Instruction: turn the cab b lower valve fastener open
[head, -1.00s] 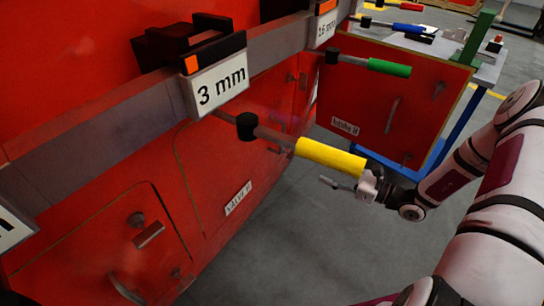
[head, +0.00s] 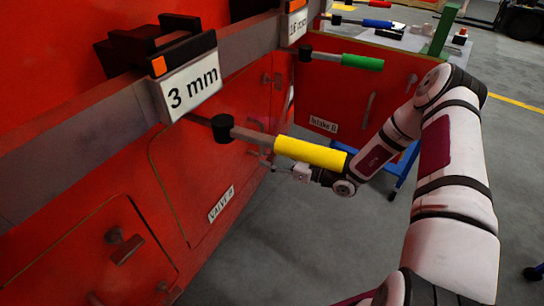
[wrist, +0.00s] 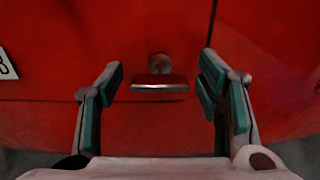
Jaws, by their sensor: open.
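The valve fastener (wrist: 159,86) shows in the wrist view as a small flat metal bar, lying level under a round metal pivot on a red panel. My gripper (wrist: 160,78) is open, with one teal-padded finger to the left of the bar and one to the right. Both fingers look apart from the bar. In the head view my gripper (head: 272,166) is close to the red Valve B panel (head: 190,165), below the yellow handle. That handle partly covers it, and I cannot make out the fastener there.
The yellow-sleeved bar (head: 310,152) juts out just above my gripper. A green-sleeved bar (head: 362,62) is farther back, before the red Intake B panel (head: 335,90). Another latch (head: 125,248) sits on the nearer red door. The grey floor (head: 300,250) is clear at front.

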